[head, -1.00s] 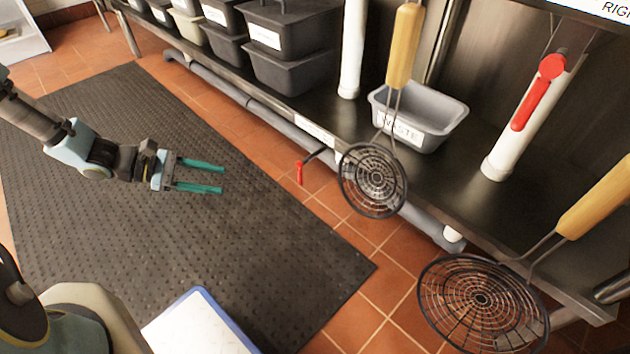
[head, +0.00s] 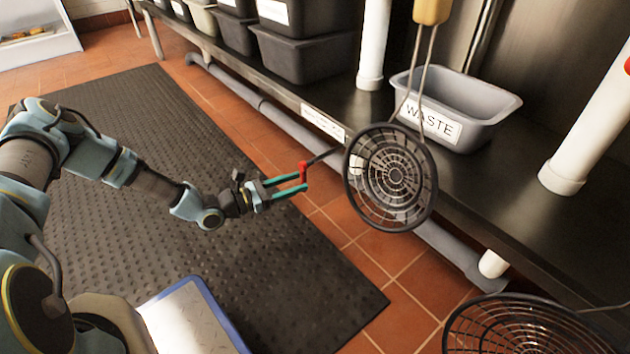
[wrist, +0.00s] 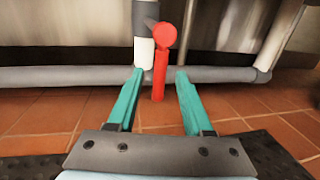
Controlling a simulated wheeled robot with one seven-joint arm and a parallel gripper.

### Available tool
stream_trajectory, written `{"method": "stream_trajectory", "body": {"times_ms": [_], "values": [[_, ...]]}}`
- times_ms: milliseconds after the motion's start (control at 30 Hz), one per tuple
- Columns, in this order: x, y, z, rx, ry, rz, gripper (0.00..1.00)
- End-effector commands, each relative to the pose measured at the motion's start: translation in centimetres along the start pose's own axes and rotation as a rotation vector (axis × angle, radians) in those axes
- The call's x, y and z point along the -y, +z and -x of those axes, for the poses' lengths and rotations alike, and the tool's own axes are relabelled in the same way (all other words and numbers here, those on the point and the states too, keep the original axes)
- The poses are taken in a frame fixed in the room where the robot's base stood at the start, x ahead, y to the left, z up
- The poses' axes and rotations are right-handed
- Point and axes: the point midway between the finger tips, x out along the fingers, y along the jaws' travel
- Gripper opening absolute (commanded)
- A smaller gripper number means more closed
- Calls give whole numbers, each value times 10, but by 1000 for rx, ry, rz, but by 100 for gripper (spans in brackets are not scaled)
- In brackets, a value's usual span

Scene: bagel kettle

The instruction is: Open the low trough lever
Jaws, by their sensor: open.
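A red-handled lever (head: 304,170) sticks out below the front edge of the steel shelf, on a dark stem that runs back under the shelf. In the wrist view the red lever (wrist: 161,62) hangs down, with its round top in front of a white and grey pipe. My gripper (head: 303,182) is open, with its teal fingers at the lever in the head view. In the wrist view the lever shows between the two fingers (wrist: 157,88), with room on both sides. I cannot tell whether either finger touches it.
A black wire skimmer (head: 392,178) hangs just right of the lever, and a second skimmer (head: 515,328) is at the lower right. A grey pipe (head: 270,112) runs low under the shelf. A grey WASTE bin (head: 480,105) stands on the shelf. A black mat (head: 290,280) covers the floor.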

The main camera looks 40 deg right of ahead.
Motion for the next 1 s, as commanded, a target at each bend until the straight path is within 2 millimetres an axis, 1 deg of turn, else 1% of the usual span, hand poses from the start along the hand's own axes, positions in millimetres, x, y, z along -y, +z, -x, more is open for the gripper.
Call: {"method": "stream_trajectory", "body": {"times_ms": [33, 100, 200, 300, 467, 733, 767, 1000], "values": [[1, -4, -11, 2, -4, -2, 51], [1, -4, -23, 1, -4, -3, 51], [1, -3, -39, 0, -4, -2, 51], [0, -2, -51, 0, -3, -2, 51], [0, -1, -61, 0, -2, -1, 51], [0, 0, -62, -1, -1, -1, 51], [0, 0, -62, -1, -1, -1, 50], [0, 0, -62, -1, -1, -1, 23]]}}
